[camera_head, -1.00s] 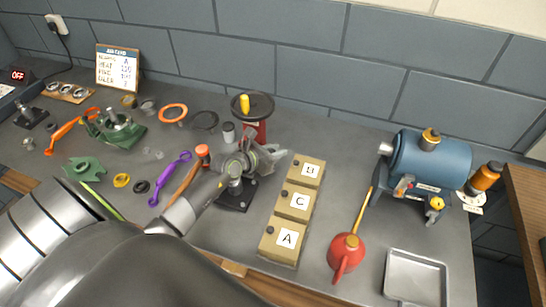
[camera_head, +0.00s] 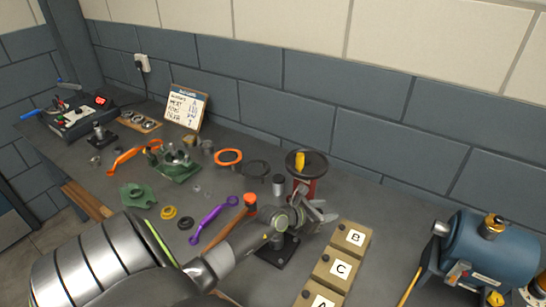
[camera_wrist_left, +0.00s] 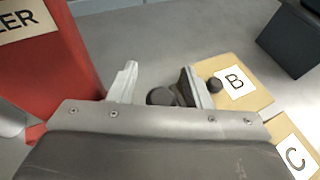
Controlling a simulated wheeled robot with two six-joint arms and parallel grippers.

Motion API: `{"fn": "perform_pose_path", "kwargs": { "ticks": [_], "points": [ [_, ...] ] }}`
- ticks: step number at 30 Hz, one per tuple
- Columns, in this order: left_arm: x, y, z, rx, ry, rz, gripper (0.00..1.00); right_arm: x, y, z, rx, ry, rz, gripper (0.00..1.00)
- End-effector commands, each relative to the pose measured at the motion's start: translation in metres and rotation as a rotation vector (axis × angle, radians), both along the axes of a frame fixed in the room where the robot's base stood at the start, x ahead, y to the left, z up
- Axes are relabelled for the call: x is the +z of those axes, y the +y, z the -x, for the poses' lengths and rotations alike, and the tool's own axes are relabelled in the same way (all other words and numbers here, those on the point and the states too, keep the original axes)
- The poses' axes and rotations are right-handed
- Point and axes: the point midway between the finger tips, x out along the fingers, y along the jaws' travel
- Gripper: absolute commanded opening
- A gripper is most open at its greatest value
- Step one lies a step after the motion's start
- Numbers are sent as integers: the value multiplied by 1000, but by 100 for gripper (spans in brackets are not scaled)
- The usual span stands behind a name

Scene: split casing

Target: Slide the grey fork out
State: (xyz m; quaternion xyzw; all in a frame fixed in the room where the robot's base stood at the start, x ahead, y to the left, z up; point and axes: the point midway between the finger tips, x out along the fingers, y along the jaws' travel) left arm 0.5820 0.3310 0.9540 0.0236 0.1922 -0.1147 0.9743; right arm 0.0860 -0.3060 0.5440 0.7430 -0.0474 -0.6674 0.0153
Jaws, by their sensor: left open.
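My left gripper (camera_head: 316,207) is open above the bench, beside the drawer block and in front of a red stand with a dark round top. It also shows in the left wrist view (camera_wrist_left: 158,88), its two fingers apart, with a dark round piece visible between them. I cannot tell whether they touch that piece. A green casing part (camera_head: 178,170) with grey metal parts on it sits farther left. A second green casing part (camera_head: 137,197) lies nearer. I cannot make out a grey fork for certain. My left arm hides part of the bench. My right gripper is out of view.
Drawers labelled B (camera_head: 353,238) and C (camera_head: 338,270) stand right of the gripper. The red stand (camera_head: 308,186) is close behind it. A black base plate (camera_head: 268,254) lies below. A purple wrench (camera_head: 213,220) and orange-headed hammer (camera_head: 249,203) lie left. A blue motor (camera_head: 488,248) stands right.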

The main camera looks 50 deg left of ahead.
Motion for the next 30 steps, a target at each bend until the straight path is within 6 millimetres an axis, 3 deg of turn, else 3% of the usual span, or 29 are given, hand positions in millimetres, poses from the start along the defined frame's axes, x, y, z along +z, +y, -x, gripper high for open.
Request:
{"fn": "perform_pose_path", "kwargs": {
  "ticks": [5, 11, 30],
  "points": [
    [-4, -1, 10, 1, 9, 1, 45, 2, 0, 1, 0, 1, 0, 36],
    [-2, -5, 40, 2, 10, -2, 45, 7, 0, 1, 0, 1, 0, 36],
    [50, 22, 155, -1, 8, -5, 45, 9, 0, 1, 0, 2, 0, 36]
  ]
}}
